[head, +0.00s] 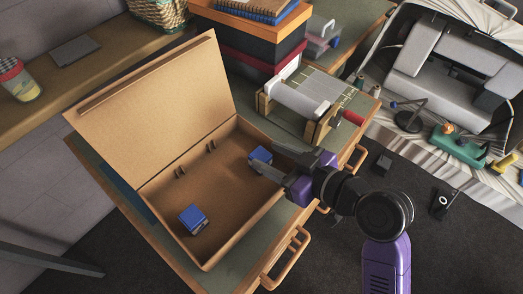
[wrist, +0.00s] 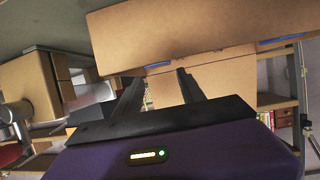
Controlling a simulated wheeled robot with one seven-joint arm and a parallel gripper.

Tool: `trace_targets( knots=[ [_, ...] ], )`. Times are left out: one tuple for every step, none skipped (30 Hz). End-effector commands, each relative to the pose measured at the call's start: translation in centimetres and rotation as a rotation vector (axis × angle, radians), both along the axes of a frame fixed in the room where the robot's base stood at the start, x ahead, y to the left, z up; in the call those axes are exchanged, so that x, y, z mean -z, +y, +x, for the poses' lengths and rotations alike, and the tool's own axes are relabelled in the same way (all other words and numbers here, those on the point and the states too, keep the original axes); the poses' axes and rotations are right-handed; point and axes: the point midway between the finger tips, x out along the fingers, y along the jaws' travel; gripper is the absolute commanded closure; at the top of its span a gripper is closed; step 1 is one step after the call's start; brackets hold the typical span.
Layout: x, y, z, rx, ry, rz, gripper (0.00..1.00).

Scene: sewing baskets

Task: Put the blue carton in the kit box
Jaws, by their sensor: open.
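The kit box (head: 158,198) is a tan box with its lid raised, on a green-topped cabinet. Two small blue cartons show within its walls. One blue carton (head: 193,216) lies on the floor near the front left corner. The other blue carton (head: 260,154) is at the right side, at my fingertips. My gripper (head: 268,162) is open at the box's right wall, its fingers close to this second carton; I cannot tell whether they touch it. In the wrist view, my open fingers (wrist: 158,88) point at the tan wall, and only thin blue strips (wrist: 158,64) show past its edge.
Stacked orange and dark boxes (head: 250,42) stand behind the kit box. A stand with a white roll (head: 303,98) is close behind my gripper. Copper handles (head: 288,258) stick out from the cabinet's front. A shelf with a cup (head: 20,82) runs along the left.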

Motion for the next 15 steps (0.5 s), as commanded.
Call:
trace_targets(
  knots=[
    [-0.3, -1.0, -0.7, 0.006, -0.002, -0.001, 0.53],
    [-0.6, -1.4, -1.1, 0.005, -0.001, -0.001, 0.53],
    [-0.9, -2.0, -1.7, 0.003, -0.002, -0.001, 0.53],
    [-1.2, -2.4, -2.0, 0.004, -0.001, -0.001, 0.53],
    [-1.4, -2.8, -2.4, 0.005, -0.002, -0.001, 0.53],
    [-1.7, -3.3, -2.8, 0.004, -0.001, -0.001, 0.53],
    [-1.9, -3.7, -3.2, 0.003, -0.002, -0.001, 0.53],
    [-2.1, -4.0, -3.4, 0.002, -0.002, -0.001, 0.53],
    [-2.3, -4.4, -3.8, 0.002, -0.002, -0.001, 0.53],
    [-2.4, -4.6, -4.0, 0.004, -0.001, -0.001, 0.53],
    [-2.6, -4.9, -4.2, 0.003, -0.001, -0.001, 0.53],
    [-2.7, -5.1, -4.4, 0.002, -0.001, -0.001, 0.53],
    [-2.8, -5.2, -4.6, 0.002, -0.001, 0.0, 0.53],
    [-2.9, -5.3, -4.7, 0.001, -0.002, 0.0, 0.53],
    [-3.0, -5.4, -4.8, 0.001, -0.001, -0.001, 0.53]
  ],
)
